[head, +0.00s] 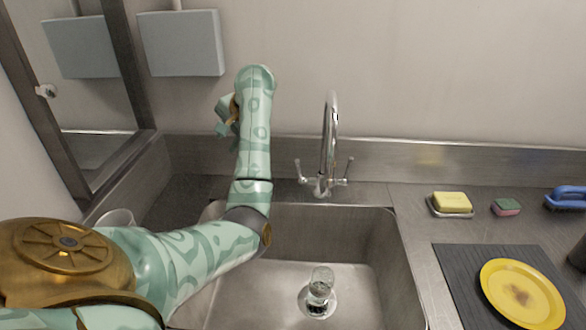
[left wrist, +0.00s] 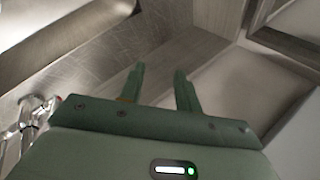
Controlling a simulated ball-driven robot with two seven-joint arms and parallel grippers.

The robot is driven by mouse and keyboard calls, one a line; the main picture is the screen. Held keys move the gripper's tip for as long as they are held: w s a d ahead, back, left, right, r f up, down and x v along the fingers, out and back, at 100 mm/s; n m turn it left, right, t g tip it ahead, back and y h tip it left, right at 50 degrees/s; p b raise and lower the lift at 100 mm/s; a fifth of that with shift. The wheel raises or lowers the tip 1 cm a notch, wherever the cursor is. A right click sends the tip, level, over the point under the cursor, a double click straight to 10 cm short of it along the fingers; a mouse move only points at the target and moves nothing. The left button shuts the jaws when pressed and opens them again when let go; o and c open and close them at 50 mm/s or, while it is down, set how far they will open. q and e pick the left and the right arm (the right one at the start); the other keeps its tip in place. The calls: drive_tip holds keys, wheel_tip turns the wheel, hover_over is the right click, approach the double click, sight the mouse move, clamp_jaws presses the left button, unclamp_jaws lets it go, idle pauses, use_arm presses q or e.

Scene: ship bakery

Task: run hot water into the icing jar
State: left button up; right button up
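A small clear glass jar (head: 321,287) stands upright in the sink basin (head: 278,285), over or beside the drain. Something dark and pale shows in its lower part. A chrome tap (head: 327,150) with a tall curved spout and a lever on each side stands behind the basin. No stream of water shows from the spout. My left gripper (head: 228,116) is raised left of the tap, partly hidden by my own wrist. In the left wrist view its two fingers (left wrist: 160,84) are apart with nothing between them. The tap (left wrist: 32,118), with a red mark, shows at that view's left. My right gripper is out of view.
Right of the basin are a yellow sponge on a dish (head: 452,203), a small green-and-pink sponge (head: 507,207), a blue brush (head: 568,198) and a yellow plate (head: 520,294) on a dark mat (head: 455,283). A grey wall box (head: 181,43) hangs above left. A clear vessel (head: 115,219) stands behind my arm.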

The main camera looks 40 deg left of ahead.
sight(300, 169)
use_arm(q)
drive_tip(key=w+d+r+t+h, duration=0.2)
drive_tip(key=w+d+t+h, duration=0.4)
drive_tip(key=w+d, duration=0.45)
drive_tip(key=shift+m+g, duration=0.3)
drive_tip(key=b+x, duration=0.3)
drive_tip(key=x, duration=0.2)
drive_tip(key=b+x, duration=0.3)
drive_tip(key=x, duration=0.2)
drive_tip(key=s+d+b+x, duration=0.1)
drive_tip(key=b+x, duration=0.2)
drive_tip(key=x, duration=0.2)
drive_tip(key=shift+f, duration=0.3)
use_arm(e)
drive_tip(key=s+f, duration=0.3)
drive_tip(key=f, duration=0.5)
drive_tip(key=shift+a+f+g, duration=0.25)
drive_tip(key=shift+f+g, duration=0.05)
use_arm(q)
clamp_jaws()
